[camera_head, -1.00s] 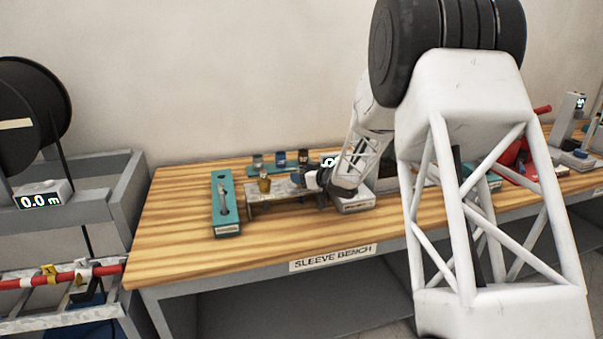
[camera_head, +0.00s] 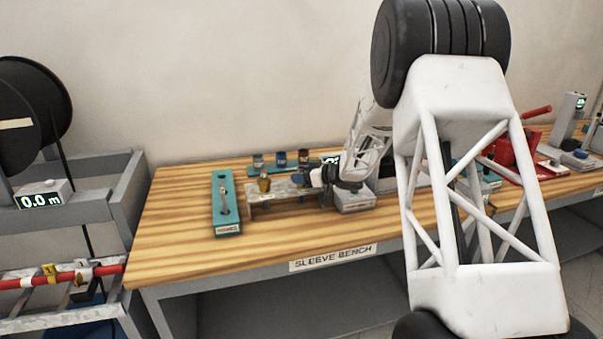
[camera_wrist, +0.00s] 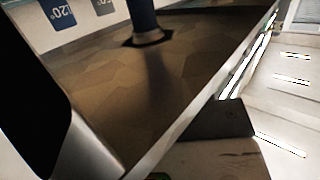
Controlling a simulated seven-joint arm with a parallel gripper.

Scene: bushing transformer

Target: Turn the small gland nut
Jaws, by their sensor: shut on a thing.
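A metal bracket plate (camera_head: 283,191) stands on the wooden bench, with a brass-coloured gland (camera_head: 264,183) upright near its left end. My gripper (camera_head: 314,178) is at the plate's right end, low and sideways. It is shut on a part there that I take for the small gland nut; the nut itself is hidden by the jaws. In the wrist view a dark finger (camera_wrist: 35,95) fills the left side. A dark blue post (camera_wrist: 142,16) with a dark collar stands on a brownish metal surface (camera_wrist: 170,65) there, beside angle labels, one reading 120°.
A teal tray (camera_head: 227,214) with a wrench-like tool (camera_head: 224,198) lies left of the plate. Several small cups (camera_head: 281,158) stand in a row behind it. A grey box (camera_head: 354,200) sits close under my wrist. The bench front (camera_head: 200,257) is clear.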

